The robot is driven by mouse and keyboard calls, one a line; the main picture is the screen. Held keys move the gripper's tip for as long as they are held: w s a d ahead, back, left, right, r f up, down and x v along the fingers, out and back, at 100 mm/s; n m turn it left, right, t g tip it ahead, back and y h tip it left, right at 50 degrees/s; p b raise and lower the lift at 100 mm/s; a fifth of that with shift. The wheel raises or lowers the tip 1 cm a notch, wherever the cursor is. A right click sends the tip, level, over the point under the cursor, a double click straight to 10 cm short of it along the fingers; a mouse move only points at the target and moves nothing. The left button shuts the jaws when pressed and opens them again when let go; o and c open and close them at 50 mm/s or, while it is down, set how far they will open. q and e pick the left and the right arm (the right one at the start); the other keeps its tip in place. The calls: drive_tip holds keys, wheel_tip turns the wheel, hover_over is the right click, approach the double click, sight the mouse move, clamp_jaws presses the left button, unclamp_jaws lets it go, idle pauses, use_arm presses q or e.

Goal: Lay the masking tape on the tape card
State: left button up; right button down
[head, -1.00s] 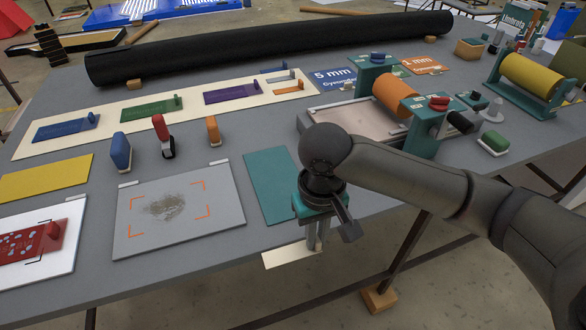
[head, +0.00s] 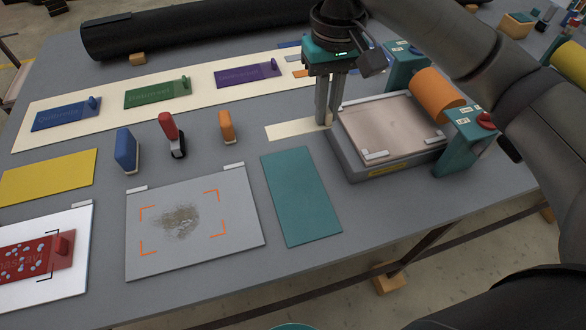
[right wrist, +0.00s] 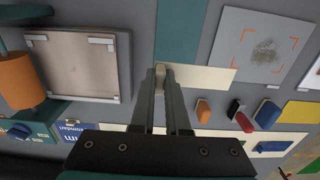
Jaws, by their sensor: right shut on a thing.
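My right gripper (head: 323,122) is shut on one end of a cream strip, the masking tape (head: 292,129). The strip sticks out flat to the left of the fingers, low over the grey table; I cannot tell whether it touches. In the right wrist view the strip (right wrist: 205,78) sticks out to the right from between the fingertips (right wrist: 161,72). A plain teal card (head: 301,197), which seems to be the tape card, lies bare on the table, nearer me than the strip. In the right wrist view its end (right wrist: 180,30) appears just beyond the strip. My left gripper is not in view.
A screen-print bed (head: 390,130) with an orange roller (head: 437,95) stands close right of the gripper. Left of the teal card lies a grey plate (head: 195,222) with orange corner marks. Blue (head: 127,150), red (head: 170,132) and orange (head: 226,127) handled tools stand behind it.

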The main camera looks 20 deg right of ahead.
drive_tip(key=shift+f, duration=0.45)
wheel_tip(320, 180, down, 6)
drive_tip(key=b, duration=0.2)
hover_over(318, 185)
wheel_tip(318, 185, down, 7)
drive_tip(key=shift+s+r+b, duration=0.1)
drive_tip(key=shift+b, duration=0.35)
drive_tip(key=shift+f, duration=0.65)
wheel_tip(318, 185, down, 5)
drive_tip(key=shift+r+b, duration=0.1)
drive_tip(key=shift+b, duration=0.55)
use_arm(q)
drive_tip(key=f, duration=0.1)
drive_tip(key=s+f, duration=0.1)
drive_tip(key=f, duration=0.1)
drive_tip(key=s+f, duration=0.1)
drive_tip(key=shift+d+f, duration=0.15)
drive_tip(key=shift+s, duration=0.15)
use_arm(e)
drive_tip(key=c, duration=0.9)
unclamp_jaws()
